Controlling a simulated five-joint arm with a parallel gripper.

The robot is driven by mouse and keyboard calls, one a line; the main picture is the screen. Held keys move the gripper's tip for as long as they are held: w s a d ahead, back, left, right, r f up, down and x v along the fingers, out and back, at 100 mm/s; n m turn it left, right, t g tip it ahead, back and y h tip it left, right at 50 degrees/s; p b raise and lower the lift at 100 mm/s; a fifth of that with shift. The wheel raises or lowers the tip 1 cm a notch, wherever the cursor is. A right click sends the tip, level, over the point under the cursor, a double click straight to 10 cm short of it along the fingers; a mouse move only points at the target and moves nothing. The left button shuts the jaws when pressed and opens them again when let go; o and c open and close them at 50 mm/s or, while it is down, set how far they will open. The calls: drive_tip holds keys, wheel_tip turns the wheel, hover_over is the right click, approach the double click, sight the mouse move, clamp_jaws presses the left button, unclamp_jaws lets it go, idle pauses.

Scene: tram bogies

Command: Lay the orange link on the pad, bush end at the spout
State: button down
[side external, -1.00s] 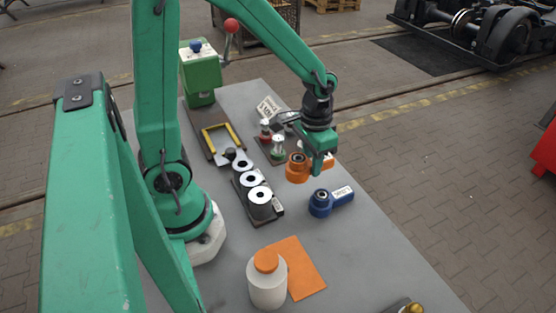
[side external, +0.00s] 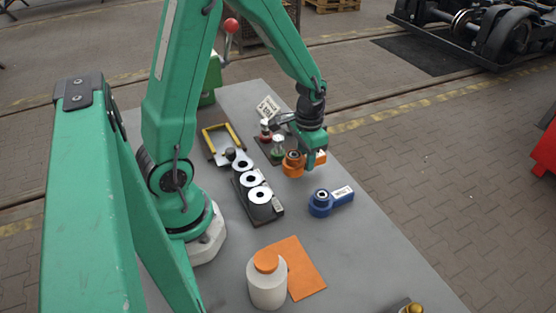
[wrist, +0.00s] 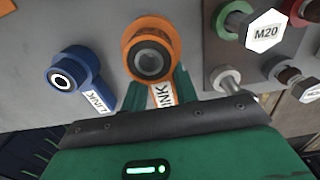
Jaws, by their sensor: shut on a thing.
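The orange link (side external: 293,166) has a round bush end with a dark metal bore and a white label on its shank. My gripper (side external: 311,163) is shut on its shank; I cannot tell whether the link touches the table. In the wrist view the bush end (wrist: 151,52) points away from my gripper (wrist: 160,92), and the label shows between the green jaws. A plain orange sheet (side external: 305,268) lies near the white bottle; I cannot tell whether it is the pad. The green machine (side external: 209,80) at the back is mostly hidden by my arm, and no spout shows.
A blue link (side external: 322,204) lies just in front, apart from the orange one. A rack of black-and-white rollers (side external: 259,205), a yellow-edged tray (side external: 221,141) and bolts on a dark board (side external: 278,150) stand to the left. A white bottle (side external: 267,285) stands in front.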

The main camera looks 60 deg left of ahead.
drive_tip(key=shift+f, duration=1.45)
drive_tip(key=shift+f, duration=0.1)
drive_tip(key=c, duration=1.1)
unclamp_jaws()
drive_tip(key=shift+f, duration=0.1)
drive_tip(key=shift+r, duration=0.2)
drive_tip(key=shift+r, duration=6)
